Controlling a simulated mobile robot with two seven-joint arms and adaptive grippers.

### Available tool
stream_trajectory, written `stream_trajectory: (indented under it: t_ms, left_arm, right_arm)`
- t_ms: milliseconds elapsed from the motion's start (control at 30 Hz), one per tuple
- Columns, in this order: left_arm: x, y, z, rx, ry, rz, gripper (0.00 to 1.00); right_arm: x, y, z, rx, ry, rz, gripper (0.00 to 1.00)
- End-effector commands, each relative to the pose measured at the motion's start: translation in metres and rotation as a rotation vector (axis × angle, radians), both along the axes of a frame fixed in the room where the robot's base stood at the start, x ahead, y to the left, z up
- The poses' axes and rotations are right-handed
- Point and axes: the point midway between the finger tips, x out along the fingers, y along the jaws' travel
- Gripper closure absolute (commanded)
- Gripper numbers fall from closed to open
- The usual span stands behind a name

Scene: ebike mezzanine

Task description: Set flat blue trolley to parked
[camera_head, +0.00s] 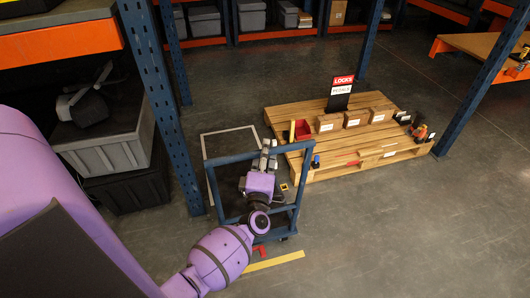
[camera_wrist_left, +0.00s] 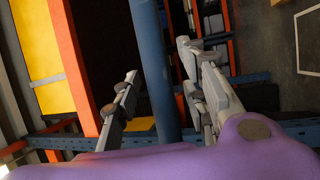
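The flat blue trolley (camera_head: 293,190) stands on the floor at the centre of the head view, with a blue upright frame and a dark deck. A white floor outline (camera_head: 209,180) shows behind and to the left of it, and the trolley overlaps its near part. My left gripper (camera_head: 268,156) is at the trolley's top bar. In the left wrist view a blue bar (camera_wrist_left: 153,65) passes between the fingers of the left gripper (camera_wrist_left: 160,95), which are spread apart with a visible gap on the left side. My arm hides part of the trolley. My right gripper is out of view.
A wooden pallet (camera_head: 340,171) with boxes and a sign stands close to the trolley's right. A blue rack post (camera_head: 165,100) and grey bin (camera_head: 105,150) are at left. A red piece (camera_head: 260,251) and yellow floor strip (camera_head: 273,263) lie in front. The floor at lower right is clear.

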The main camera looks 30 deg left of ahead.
Motion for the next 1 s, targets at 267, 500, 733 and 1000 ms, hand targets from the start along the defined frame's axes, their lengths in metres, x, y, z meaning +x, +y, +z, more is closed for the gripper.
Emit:
stream_trajectory:
  t_ms: [267, 500, 733, 1000]
  left_arm:
    - [0.0, 0.0, 0.0, 0.0, 0.0, -0.001, 0.8]
    - [0.0, -0.001, 0.0, 0.0, 0.0, -0.001, 1.0]
    - [0.0, 0.0, 0.0, -0.001, 0.0, -0.001, 1.0]
    - [0.009, 0.009, -0.001, -0.001, 0.0, -0.001, 1.0]
  right_arm:
    - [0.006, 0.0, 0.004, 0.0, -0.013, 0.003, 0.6]
    - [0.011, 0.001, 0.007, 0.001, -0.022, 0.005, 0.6]
    - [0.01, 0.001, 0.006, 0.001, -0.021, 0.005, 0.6]
    - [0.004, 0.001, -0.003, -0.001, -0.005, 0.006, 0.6]
